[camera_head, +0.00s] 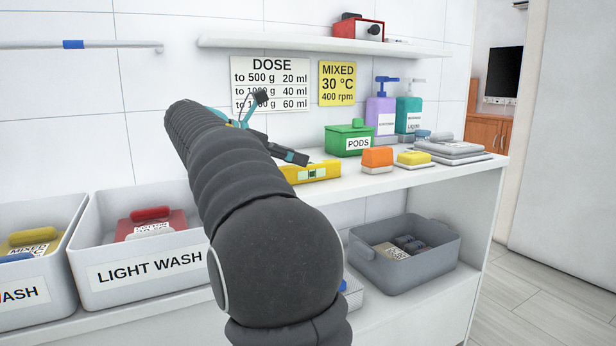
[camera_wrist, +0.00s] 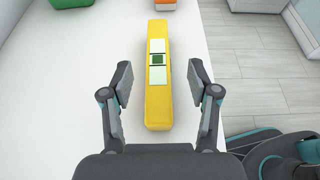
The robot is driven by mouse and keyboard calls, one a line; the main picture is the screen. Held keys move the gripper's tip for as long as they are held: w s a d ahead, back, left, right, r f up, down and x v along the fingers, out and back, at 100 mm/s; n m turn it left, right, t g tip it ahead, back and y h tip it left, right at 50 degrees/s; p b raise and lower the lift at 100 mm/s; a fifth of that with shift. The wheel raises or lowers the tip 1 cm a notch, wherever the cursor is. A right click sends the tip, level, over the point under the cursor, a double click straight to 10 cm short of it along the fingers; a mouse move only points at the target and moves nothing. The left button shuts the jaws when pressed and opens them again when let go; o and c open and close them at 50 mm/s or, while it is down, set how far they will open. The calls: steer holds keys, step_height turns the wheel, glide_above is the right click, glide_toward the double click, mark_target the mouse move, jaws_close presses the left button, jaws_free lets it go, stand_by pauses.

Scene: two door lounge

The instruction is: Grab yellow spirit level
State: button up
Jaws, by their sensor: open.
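The yellow spirit level (camera_head: 320,172) lies on the white counter, partly hidden behind my arm in the head view. In the wrist view the spirit level (camera_wrist: 157,98) lies lengthwise away from me, with pale labels and a green vial on its upper face. My gripper (camera_wrist: 158,88) is open, with one finger on each side of the level's near half and clear gaps to both sides. In the head view my gripper (camera_head: 277,130) shows only partly, beyond my dark arm. I cannot tell the exact height of the fingers above the counter.
A green PODS box (camera_head: 349,139), an orange block (camera_head: 377,159) and a yellow block (camera_head: 413,157) stand right of the level. Purple (camera_head: 381,117) and teal (camera_head: 408,115) bottles stand behind. A LIGHT WASH bin (camera_head: 140,255) is at left, a grey bin (camera_head: 405,283) below.

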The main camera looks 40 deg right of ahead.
mark_target(316, 163)
steer(key=shift+b+x, duration=0.75)
steer(key=shift+x, duration=1.95)
steer(key=shift+w+r, duration=0.1)
steer(key=shift+r, duration=0.05)
jaws_close()
